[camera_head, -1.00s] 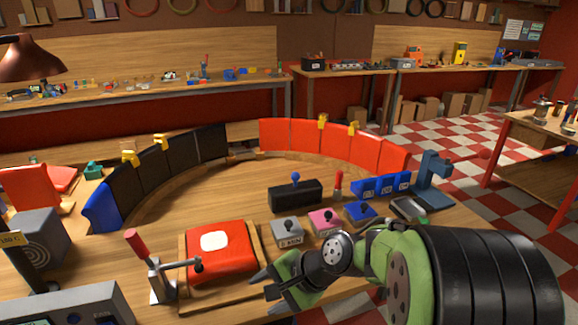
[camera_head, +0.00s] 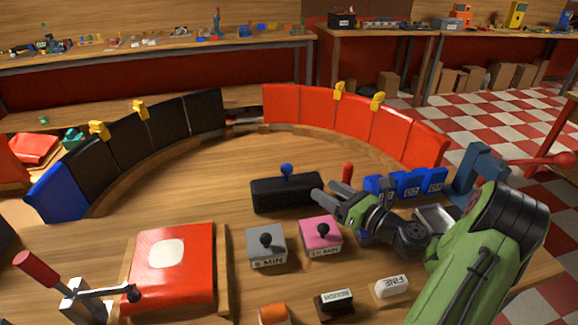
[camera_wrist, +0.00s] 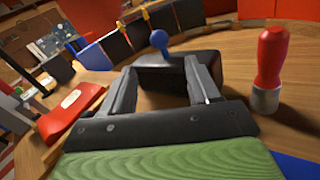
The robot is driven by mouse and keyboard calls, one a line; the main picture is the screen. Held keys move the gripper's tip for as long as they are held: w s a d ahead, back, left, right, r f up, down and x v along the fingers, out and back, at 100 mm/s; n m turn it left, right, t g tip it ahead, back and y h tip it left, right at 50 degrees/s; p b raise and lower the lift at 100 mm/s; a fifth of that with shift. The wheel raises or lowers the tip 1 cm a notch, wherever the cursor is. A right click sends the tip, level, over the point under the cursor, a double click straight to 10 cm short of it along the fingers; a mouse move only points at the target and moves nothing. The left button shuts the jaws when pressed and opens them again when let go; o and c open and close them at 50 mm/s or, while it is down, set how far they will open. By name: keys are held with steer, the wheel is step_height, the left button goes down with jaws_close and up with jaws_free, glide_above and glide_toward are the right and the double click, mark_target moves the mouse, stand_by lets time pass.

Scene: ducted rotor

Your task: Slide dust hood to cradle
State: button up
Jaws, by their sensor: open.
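A black block with a blue knob on top (camera_head: 287,194) stands on the wooden table inside the curved ring; it may be the dust hood, but no label shows. It also appears in the wrist view (camera_wrist: 178,75), straight ahead of the fingers. My gripper (camera_head: 330,193) is at the block's right end in the head view. In the wrist view my gripper (camera_wrist: 162,82) is open, its two fingers apart with nothing clearly held. Whether the fingers touch the block I cannot tell. I cannot identify the cradle with certainty.
A red-handled tool (camera_wrist: 270,72) stands close on the right of my fingers. A grey knobbed block (camera_head: 266,246), a pink one (camera_head: 320,237) and a red pad (camera_head: 172,265) lie in front. Blue blocks (camera_head: 405,184) stand to the right.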

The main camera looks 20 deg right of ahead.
mark_target(292, 171)
steer(key=x, duration=1.4)
steer(key=shift+w+a, duration=0.1)
steer(key=shift+a, duration=0.05)
jaws_close()
